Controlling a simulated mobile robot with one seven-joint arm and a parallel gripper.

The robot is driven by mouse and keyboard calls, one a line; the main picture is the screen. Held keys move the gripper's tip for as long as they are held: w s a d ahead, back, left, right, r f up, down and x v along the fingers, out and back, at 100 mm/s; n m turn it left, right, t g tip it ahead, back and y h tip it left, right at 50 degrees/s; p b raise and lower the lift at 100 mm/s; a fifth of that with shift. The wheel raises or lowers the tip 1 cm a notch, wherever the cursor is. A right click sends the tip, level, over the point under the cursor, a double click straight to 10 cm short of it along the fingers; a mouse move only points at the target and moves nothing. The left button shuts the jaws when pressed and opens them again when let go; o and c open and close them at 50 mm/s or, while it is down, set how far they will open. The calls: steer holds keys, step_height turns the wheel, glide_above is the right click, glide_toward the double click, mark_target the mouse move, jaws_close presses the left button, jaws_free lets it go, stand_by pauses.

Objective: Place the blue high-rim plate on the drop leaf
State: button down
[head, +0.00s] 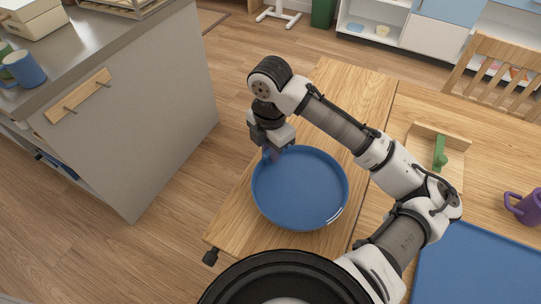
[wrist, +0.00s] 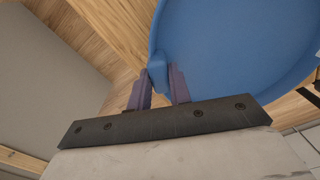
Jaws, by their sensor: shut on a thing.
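The blue high-rim plate (head: 300,190) is over the wooden drop leaf (head: 240,229), level in the head view. I cannot tell whether it touches the leaf or hangs just above it. My gripper (head: 272,154) is shut on the plate's rim at its upper left. In the wrist view the two purple fingers of my gripper (wrist: 162,88) clamp a raised part of the rim of the blue plate (wrist: 230,50). The plate's underside is hidden.
A grey cabinet (head: 145,120) with a blue mug (head: 24,69) on top stands left, across a floor gap. The leaf's far end is bare.

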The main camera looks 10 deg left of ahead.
steer(key=shift+f, duration=1.5)
steer(key=shift+f, duration=0.2)
steer(key=c, duration=1.3)
jaws_free()
steer(key=shift+r, duration=0.1)
step_height(320, 180, up, 12)
steer(key=shift+r, duration=0.1)
